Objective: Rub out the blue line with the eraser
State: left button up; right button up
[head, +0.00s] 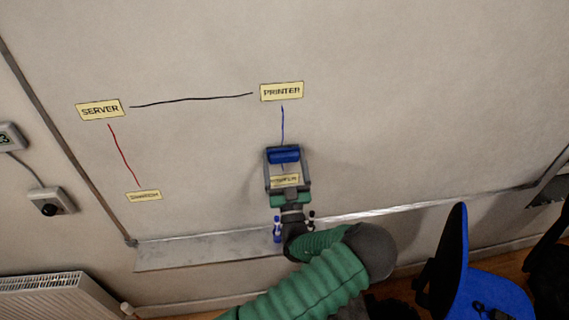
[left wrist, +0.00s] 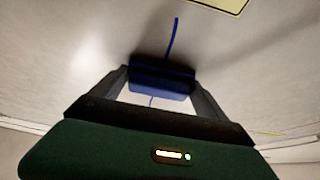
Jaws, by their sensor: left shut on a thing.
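The blue line (head: 282,124) runs down from the PRINTER label (head: 281,92) on the whiteboard (head: 380,110). My left gripper (head: 284,158) is shut on the blue eraser (head: 284,153), which is at the board over the line's path. In the left wrist view the eraser (left wrist: 162,76) sits between the fingers, and the blue line (left wrist: 174,38) shows above it. A short blue piece (left wrist: 151,101) also shows below the eraser. A label (head: 285,181) shows between the fingers, partly covered. I cannot tell whether the eraser presses on the board. My right gripper is not in view.
A black line (head: 190,100) joins the SERVER label (head: 100,109) to PRINTER. A red line (head: 124,155) runs from SERVER to a lower label (head: 144,196). A blue chair (head: 480,285) is at the lower right.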

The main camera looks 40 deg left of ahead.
aim_at(283, 104)
pick_arm(q)
notch_tip(283, 104, up, 3)
jog(key=shift+w+d+r+p, duration=0.1)
jog(key=shift+p, duration=0.65)
jog(key=shift+r, duration=0.55)
jog(key=r, duration=0.1)
jog(key=p, duration=0.1)
jog(key=r+p, duration=0.1)
jog(key=shift+a+r, duration=0.25)
jog(key=shift+r, duration=0.1)
jog(key=shift+r+p, duration=1.1)
jog(key=shift+r, duration=1.1)
jog(key=shift+r+p, duration=1)
jog(key=shift+r, duration=0.8)
notch_tip(283, 104, down, 12)
jog(key=b, duration=1.2)
jog(key=shift+f+b, duration=0.1)
jog(key=shift+b, duration=0.2)
notch_tip(283, 104, down, 3)
jog(key=b, duration=0.3)
jog(key=shift+r, duration=0.2)
jog(key=shift+f+b, duration=0.4)
jog(key=shift+f, duration=0.05)
